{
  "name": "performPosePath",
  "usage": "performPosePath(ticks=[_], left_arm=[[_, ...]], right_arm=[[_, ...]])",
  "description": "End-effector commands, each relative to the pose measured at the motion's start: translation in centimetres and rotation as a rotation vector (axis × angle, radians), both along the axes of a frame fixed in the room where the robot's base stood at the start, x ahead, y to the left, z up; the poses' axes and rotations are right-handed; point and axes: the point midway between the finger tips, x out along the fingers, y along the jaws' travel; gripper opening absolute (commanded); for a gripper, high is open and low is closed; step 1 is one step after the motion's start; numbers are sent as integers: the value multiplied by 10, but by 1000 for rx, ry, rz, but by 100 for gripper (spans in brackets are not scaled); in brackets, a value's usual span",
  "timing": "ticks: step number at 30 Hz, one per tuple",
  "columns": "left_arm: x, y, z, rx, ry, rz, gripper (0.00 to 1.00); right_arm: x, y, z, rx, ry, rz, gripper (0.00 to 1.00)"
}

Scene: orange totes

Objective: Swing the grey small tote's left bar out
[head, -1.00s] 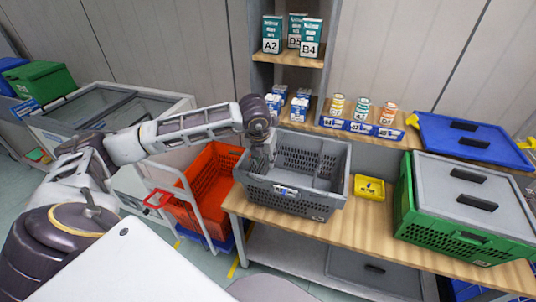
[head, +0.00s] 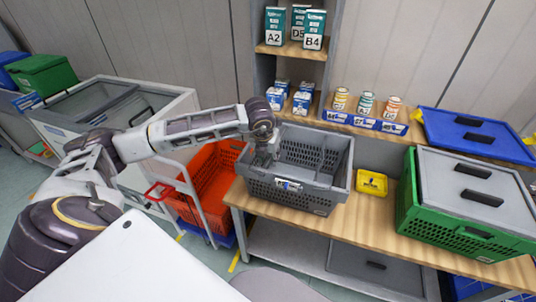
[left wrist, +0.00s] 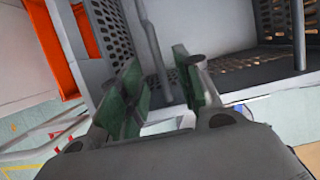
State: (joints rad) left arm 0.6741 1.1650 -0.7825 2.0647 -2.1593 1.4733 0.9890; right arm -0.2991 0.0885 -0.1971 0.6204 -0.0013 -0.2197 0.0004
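The grey small tote (head: 291,191) stands open and upright on the wooden bench. My left gripper (head: 264,157) points down at the tote's left end, close to its rim. In the left wrist view, my left gripper (left wrist: 158,86) has its two green-padded fingers apart. A thin grey bar (left wrist: 150,40) runs down toward the gap between them; I cannot tell whether either finger touches it. The tote's perforated wall and floor (left wrist: 245,68) lie behind the fingers. In the head view the gripper and wrist hide part of the tote's left side. My right gripper is not in view.
An orange tote (head: 213,180) on a trolley stands left of the bench. A yellow bin (head: 371,183) and a green tote with a grey lid (head: 428,212) stand to the right. A shelf with small cans (head: 365,104) and a blue lid (head: 470,137) is behind.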

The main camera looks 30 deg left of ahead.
Motion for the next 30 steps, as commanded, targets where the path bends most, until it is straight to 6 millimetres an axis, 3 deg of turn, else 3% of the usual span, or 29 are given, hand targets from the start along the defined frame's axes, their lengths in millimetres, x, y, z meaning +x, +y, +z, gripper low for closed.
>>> performPosePath(ticks=[9,23,30], left_arm=[[7,1,-23,-1,2,-1,34],[9,2,-27,0,1,-1,34],[9,2,-27,-1,1,-1,12]], right_arm=[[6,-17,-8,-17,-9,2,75],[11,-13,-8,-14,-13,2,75],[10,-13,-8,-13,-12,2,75]])
